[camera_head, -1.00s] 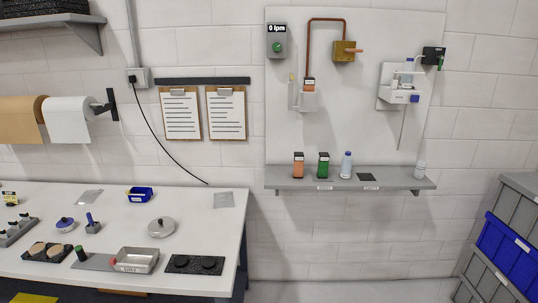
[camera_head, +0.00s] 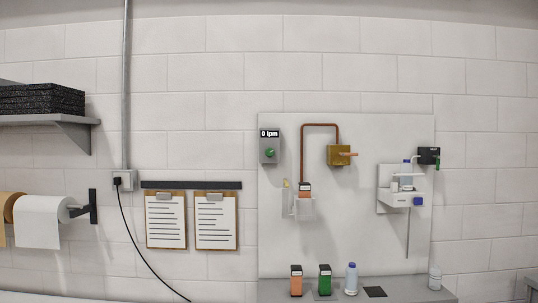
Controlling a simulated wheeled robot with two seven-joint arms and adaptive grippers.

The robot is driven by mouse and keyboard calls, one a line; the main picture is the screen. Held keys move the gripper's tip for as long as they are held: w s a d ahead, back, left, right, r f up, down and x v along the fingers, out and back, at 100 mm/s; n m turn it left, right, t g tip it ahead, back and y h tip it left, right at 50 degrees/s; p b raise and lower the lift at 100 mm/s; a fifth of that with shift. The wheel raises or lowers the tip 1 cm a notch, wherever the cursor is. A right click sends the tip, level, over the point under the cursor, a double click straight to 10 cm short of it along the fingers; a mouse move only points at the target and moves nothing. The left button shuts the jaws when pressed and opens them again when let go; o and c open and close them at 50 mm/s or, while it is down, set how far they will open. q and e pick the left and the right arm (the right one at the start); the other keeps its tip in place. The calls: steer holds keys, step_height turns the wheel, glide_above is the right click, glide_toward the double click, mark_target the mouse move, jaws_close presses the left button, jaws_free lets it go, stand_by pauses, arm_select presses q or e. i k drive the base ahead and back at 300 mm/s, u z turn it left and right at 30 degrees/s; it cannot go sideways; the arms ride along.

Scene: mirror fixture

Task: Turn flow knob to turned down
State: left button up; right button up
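A grey box (camera_head: 269,146) is mounted at the upper left of the white wall panel. Its small display (camera_head: 269,134) reads "0 lpm". A round green knob (camera_head: 270,153) sits on the box's front, below the display. The knob is too small for me to tell its exact angle. A brass-coloured block (camera_head: 339,155) with an orange lever (camera_head: 348,153) pointing right is joined by a copper pipe (camera_head: 320,126) to an orange-and-black container in a holder (camera_head: 304,206). Neither of my grippers shows in the head view.
A grey shelf (camera_head: 408,289) below the panel holds an orange box (camera_head: 296,281), a green box (camera_head: 324,280) and bottles. A white dispenser unit (camera_head: 397,197) hangs at the panel's right. Clipboards (camera_head: 166,221) and a paper roll (camera_head: 40,222) hang to the left.

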mark_target(270, 151)
steer(key=i, duration=1.05)
